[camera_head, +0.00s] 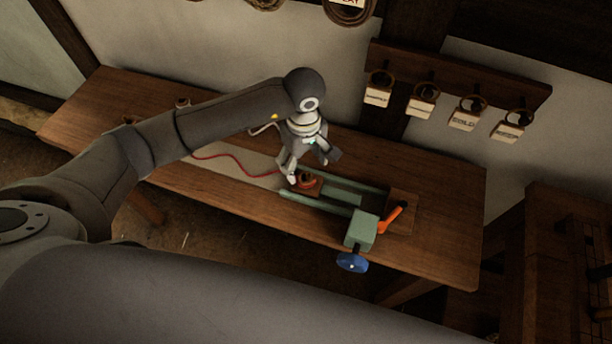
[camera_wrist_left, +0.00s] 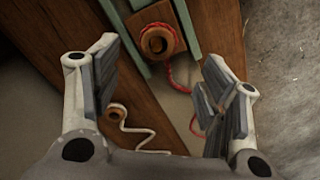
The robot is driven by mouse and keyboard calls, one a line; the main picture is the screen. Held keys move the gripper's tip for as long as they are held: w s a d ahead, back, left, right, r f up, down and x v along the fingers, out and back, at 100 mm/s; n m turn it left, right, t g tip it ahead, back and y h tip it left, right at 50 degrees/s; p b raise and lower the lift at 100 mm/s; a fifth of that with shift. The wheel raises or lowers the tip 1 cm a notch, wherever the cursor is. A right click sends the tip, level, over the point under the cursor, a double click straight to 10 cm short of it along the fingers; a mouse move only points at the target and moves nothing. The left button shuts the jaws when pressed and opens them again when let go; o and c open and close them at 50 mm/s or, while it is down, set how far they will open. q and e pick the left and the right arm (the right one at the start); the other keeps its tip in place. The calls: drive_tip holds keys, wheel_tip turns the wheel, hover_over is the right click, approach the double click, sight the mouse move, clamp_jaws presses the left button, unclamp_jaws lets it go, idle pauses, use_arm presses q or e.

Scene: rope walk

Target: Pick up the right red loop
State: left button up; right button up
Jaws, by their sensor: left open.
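A red loop (camera_head: 308,183) sits around a round wooden peg on a small wooden block, between the green rails of a bench device. In the left wrist view the red loop (camera_wrist_left: 150,29) shows around the peg at the top middle. A red rope (camera_head: 232,162) runs from this spot leftward along the bench. My left gripper (camera_head: 312,167) is just above the loop, pointing down, with its fingers apart. In the left wrist view my left gripper (camera_wrist_left: 162,72) has nothing between its fingertips, and the loop lies beyond them. My right gripper is not in view.
The green device has an orange handle (camera_head: 391,219) and a blue wheel (camera_head: 352,263) at its right end. The wooden bench (camera_head: 450,190) is clear at the right. A white cord (camera_wrist_left: 137,131) lies near a wooden peg. Labelled rings hang from a wall rack (camera_head: 458,78).

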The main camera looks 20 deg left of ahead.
sight(306, 175)
use_arm(q)
drive_tip(key=shift+f, duration=0.35)
drive_tip(key=f+p, duration=0.1)
drive_tip(key=f, duration=0.1)
drive_tip(key=f+p, duration=0.1)
drive_tip(key=f, duration=0.1)
drive_tip(key=shift+d+f, duration=0.2)
drive_tip(key=shift+f, duration=0.45)
drive_tip(key=shift+w, duration=0.1)
drive_tip(key=c, duration=0.9)
